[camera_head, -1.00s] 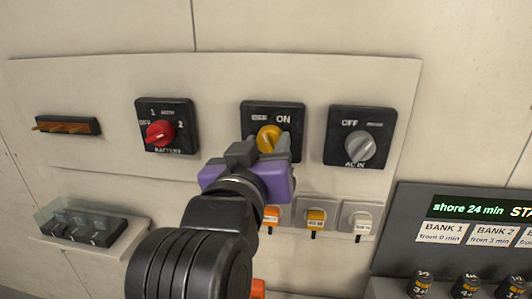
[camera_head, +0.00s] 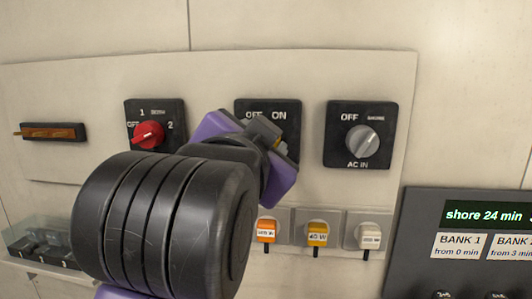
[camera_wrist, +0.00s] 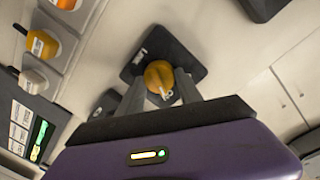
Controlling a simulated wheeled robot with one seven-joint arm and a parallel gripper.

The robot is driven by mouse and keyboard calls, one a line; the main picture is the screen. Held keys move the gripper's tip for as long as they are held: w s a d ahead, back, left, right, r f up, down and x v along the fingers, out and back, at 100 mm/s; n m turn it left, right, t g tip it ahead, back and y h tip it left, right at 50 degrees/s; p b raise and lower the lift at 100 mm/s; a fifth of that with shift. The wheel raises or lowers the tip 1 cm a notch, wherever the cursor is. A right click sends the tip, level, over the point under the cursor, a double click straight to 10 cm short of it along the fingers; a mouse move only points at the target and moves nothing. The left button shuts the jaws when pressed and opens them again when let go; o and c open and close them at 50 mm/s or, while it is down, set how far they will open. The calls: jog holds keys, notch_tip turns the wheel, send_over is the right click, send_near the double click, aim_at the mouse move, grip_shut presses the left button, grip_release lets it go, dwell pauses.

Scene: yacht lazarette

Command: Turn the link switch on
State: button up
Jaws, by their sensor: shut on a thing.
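The link switch is a black square plate (camera_head: 288,106) marked OFF and ON, in the middle of the wall panel in the head view. Its yellow knob (camera_wrist: 158,74) shows clearly in the wrist view, between my two grey fingertips. My gripper (camera_head: 268,131) is shut on this knob. It is rolled, with its purple body slanting down to the right across the plate. In the head view the gripper hides most of the knob and the lower plate, so I cannot read the knob's exact setting.
The red battery switch (camera_head: 149,134) is left of the link switch, and the grey AC IN switch (camera_head: 364,141) is right. Below are several plugs, including an orange one (camera_head: 266,231) and a yellow one (camera_head: 317,233). A dark display unit (camera_head: 470,240) stands at lower right.

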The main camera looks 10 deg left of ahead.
jog(key=shift+m+b, duration=0.35)
jog(key=shift+m, duration=0.25)
jog(key=o, duration=1.4)
jog(key=shift+s, duration=0.1)
jog(key=s, duration=0.5)
jog(key=s+b, duration=0.1)
jog(key=s, duration=0.1)
jog(key=shift+s+a+r, duration=0.25)
jog(key=shift+s, duration=0.05)
